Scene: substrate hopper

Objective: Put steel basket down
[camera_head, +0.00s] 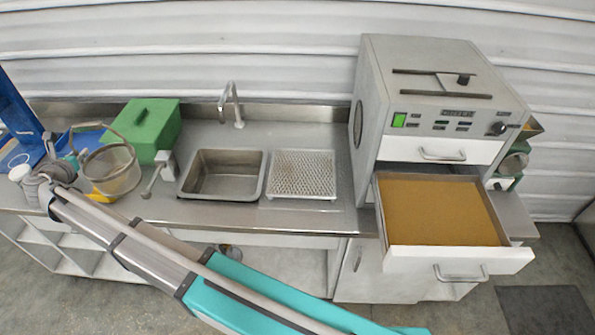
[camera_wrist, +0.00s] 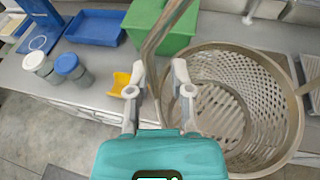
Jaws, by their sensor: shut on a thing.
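The steel basket (camera_head: 112,170) is a round mesh basket with a hoop handle, over the left end of the counter in the head view. In the wrist view the perforated basket (camera_wrist: 262,110) fills the right side, and its handle rises between the fingers. My gripper (camera_wrist: 158,88) is shut on the basket's handle. In the head view my arm reaches in from the bottom to the basket's left side, and the fingers are hard to make out. I cannot tell whether the basket's bottom touches the counter.
A green box (camera_head: 152,130) stands behind the basket, with a blue tray (camera_wrist: 95,28) beside it. A yellow scoop (camera_wrist: 121,84) and two jars (camera_wrist: 70,67) are close by. Right of them are a sink basin (camera_head: 222,194), a perforated tray (camera_head: 302,172) and a machine with an open drawer (camera_head: 460,262).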

